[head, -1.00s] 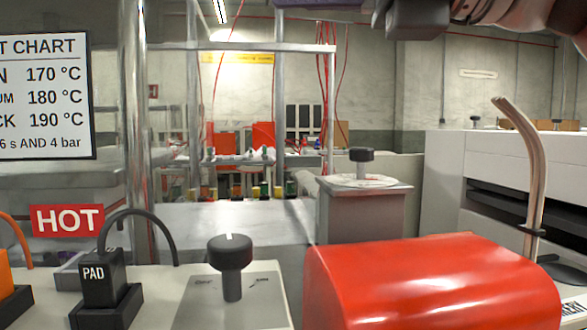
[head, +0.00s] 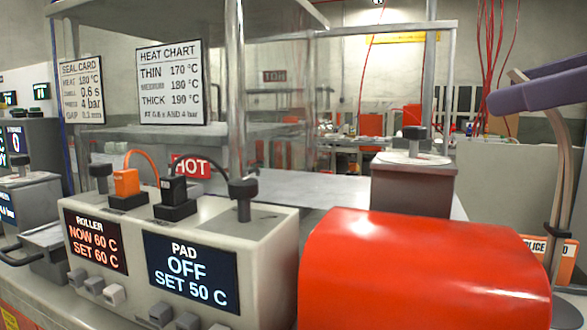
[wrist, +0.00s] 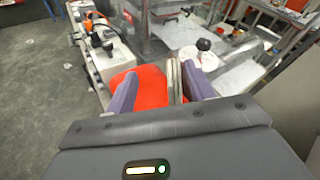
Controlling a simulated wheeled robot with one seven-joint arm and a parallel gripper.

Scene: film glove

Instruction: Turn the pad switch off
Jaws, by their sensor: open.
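The pad switch (head: 243,196) is a black round knob on a stem on top of the white control box (head: 262,232). The pad display (head: 190,271) on the box's front reads OFF, SET 50 C. The black PAD plug (head: 174,194) stands left of the knob with its cable attached. My gripper (head: 503,88) has purple fingers and is at the right of the head view, well apart from the knob. In the wrist view my gripper (wrist: 163,85) has its fingers spread; the red cover and a pale upright strip show between them. The knob's pointer is too small to read.
A large red cover (head: 420,265) stands right of the box. The pale bent strip (head: 558,160) rises at the right. An orange plug (head: 127,185) and roller display (head: 96,242) are on the box's left.

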